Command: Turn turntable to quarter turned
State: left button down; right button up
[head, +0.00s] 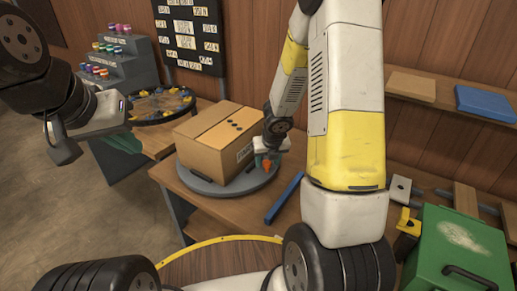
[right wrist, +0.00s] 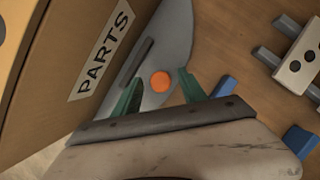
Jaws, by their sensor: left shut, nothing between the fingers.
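The turntable (head: 205,187) is a round grey disc on the wooden table, with a cardboard box (head: 215,140) standing on it. In the right wrist view the box shows a PARTS label (right wrist: 103,52), and a grey part of the disc (right wrist: 178,42) shows beside it. An orange knob (right wrist: 160,82) sits at the disc's rim; it also shows in the head view (head: 267,168). My right gripper (right wrist: 162,84) is open, its teal fingers apart on either side of the knob; contact cannot be told. My left gripper (head: 127,143) is shut and empty, left of the turntable.
A blue bar (head: 284,197) lies right of the turntable. A green case (head: 462,250) is at the lower right. A dark round tray (head: 160,106) and a stepped rack of colored jars (head: 115,60) stand at the back left. My right arm hides part of the table.

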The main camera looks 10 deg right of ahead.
jog(key=shift+r, duration=0.15)
jog(key=v, duration=0.7)
jog(key=shift+r, duration=0.25)
dwell(0.3)
jog(key=shift+s, duration=0.15)
jog(key=s+d+r+m+h, duration=0.1)
jog(key=s+r+m, duration=0.6)
jog(key=r+m, duration=0.8)
jog(key=s+a+r+m+y, duration=0.1)
jog(key=s+a+r+m, duration=0.1)
jog(key=s+m, duration=0.4)
jog(key=s+a+r+m+t+y, duration=0.1)
jog(key=s+m, duration=0.6)
jog(key=m, duration=0.7)
jog(key=shift+a+r+t+y, duration=0.3)
jog(key=shift+a+r+y, duration=0.3)
jog(key=shift+a+r, duration=0.65)
